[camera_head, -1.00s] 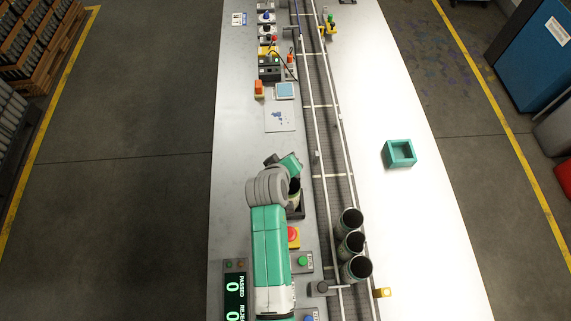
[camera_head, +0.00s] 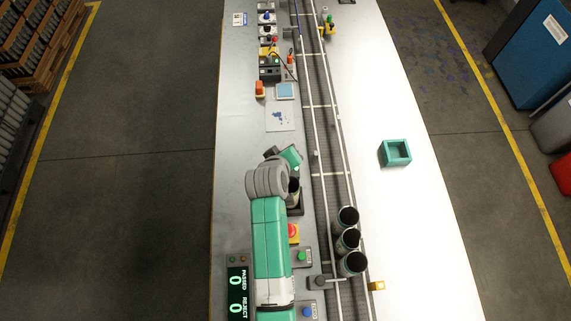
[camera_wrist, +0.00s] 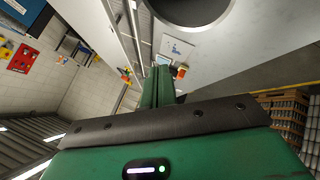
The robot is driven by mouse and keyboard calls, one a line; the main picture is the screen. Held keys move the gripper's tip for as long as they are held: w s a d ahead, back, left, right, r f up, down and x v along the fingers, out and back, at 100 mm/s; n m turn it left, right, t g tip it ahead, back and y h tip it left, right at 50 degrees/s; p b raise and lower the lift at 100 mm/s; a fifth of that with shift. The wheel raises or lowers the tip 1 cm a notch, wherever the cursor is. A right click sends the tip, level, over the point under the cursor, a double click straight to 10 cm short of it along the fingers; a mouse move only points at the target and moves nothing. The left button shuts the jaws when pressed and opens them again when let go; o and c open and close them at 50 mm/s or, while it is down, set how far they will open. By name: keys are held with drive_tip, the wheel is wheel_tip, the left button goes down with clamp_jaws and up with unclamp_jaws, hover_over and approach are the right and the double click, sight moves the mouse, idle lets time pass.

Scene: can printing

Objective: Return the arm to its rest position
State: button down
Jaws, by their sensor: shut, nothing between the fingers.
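My green and grey arm (camera_head: 268,235) reaches up from the bottom of the head view, along the left side of the conveyor. It is bent, with its far end over the worktable's middle. My gripper (camera_wrist: 162,70) shows in the wrist view with its green fingers together and nothing between them. In the head view I cannot make out the fingertips. A dark-topped can (camera_head: 293,186) stands in a dark holder just right of my arm's grey joint, partly hidden by it.
Several dark-mouthed cans (camera_head: 347,238) stand in a row on the conveyor (camera_head: 322,120). A green open box (camera_head: 396,153) sits on the white table to the right. A red button (camera_head: 292,230) and a counter display (camera_head: 237,292) flank my arm. A grey ring fills the wrist view's top.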

drive_tip(key=shift+r, duration=0.1)
wheel_tip(320, 180, up, 38)
drive_tip(key=m+t+y+p, duration=0.1)
drive_tip(key=m+t+p, duration=0.3)
drive_tip(key=t, duration=0.4)
drive_tip(key=s+r+t, duration=0.2)
drive_tip(key=s+r, duration=0.4)
drive_tip(key=r, duration=0.3)
drive_tip(key=s+r+m+t+y+p, duration=0.1)
drive_tip(key=s+r+t, duration=0.2)
drive_tip(key=s+r, duration=0.3)
drive_tip(key=s+r+m+t+p, duration=0.1)
drive_tip(key=s+r+t, duration=0.2)
drive_tip(key=r, duration=1)
drive_tip(key=s, duration=0.3)
drive_tip(key=shift+s+r+y, duration=0.25)
drive_tip(key=shift+r+y, duration=0.05)
drive_tip(key=shift+r, duration=0.05)
